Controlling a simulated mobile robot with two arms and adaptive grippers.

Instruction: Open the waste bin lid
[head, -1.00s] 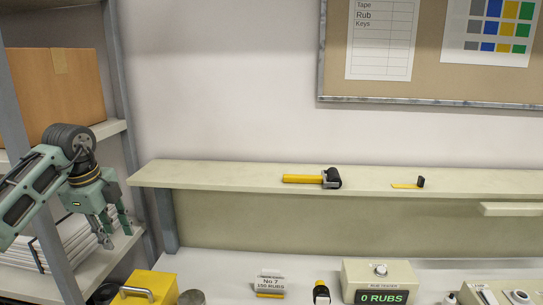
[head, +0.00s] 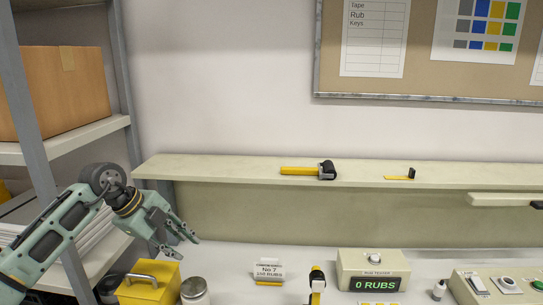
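A yellow box (head: 150,290) with a bar handle (head: 138,279) on its top stands at the lower left of the head view, cut off by the bottom edge. It looks like the waste bin, and its top looks closed. My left gripper (head: 182,248) is above and slightly right of the box, fingers apart and empty, pointing down and to the right. It does not touch the handle. My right gripper is not in view.
A jar (head: 194,291) stands right of the box. A sign (head: 269,270), a yellow-and-black tool (head: 317,285) and a rub tester (head: 373,271) stand along the bench. A shelf (head: 230,171) runs above; a rack (head: 62,138) is at left.

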